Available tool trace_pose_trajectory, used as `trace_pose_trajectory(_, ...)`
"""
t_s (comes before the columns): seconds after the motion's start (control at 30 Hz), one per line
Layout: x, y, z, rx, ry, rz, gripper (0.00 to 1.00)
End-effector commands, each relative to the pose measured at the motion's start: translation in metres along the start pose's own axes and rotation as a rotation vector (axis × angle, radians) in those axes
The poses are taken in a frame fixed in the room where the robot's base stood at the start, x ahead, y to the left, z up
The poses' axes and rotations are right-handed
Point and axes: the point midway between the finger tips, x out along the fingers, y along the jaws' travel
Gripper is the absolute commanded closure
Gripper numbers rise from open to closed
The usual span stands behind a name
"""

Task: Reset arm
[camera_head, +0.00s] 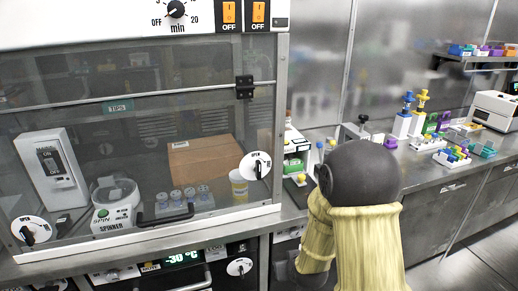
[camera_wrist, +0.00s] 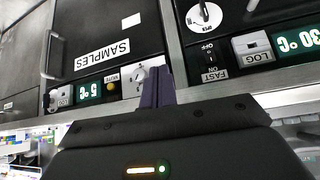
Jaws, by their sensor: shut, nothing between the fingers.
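My gripper (camera_wrist: 158,88) shows in the wrist view, with its two dark fingers pressed together and nothing between them. It points at the fronts of the units below the bench. A dark door labelled SAMPLES (camera_wrist: 103,55) is at the left of that view, above a panel with a 5 °C display (camera_wrist: 90,90). In the head view my arm, with a dark joint and yellowish sleeves, stands at the right of centre in front of the bench. My gripper cannot be made out there.
A glass-fronted cabinet (camera_head: 62,108) fills the left, with a spinner (camera_head: 114,200), a cardboard box (camera_head: 205,158) and a vial rack (camera_head: 186,203) behind the glass. A -30 °C display (camera_head: 183,258) is below. The metal bench (camera_head: 425,172) at the right carries racks and pipettes. Floor shows at lower right.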

Motion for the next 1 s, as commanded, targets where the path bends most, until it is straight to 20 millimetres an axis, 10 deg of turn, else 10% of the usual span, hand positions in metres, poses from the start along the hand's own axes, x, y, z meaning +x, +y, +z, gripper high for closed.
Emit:
trace_pose_trajectory(0.73, -0.180, 0.038, 0.064, 0.170, -0.466, 0.075, 1.00)
trace_pose_trajectory(1.0, -0.213, 0.038, 0.034, 0.167, -0.470, 0.074, 1.00)
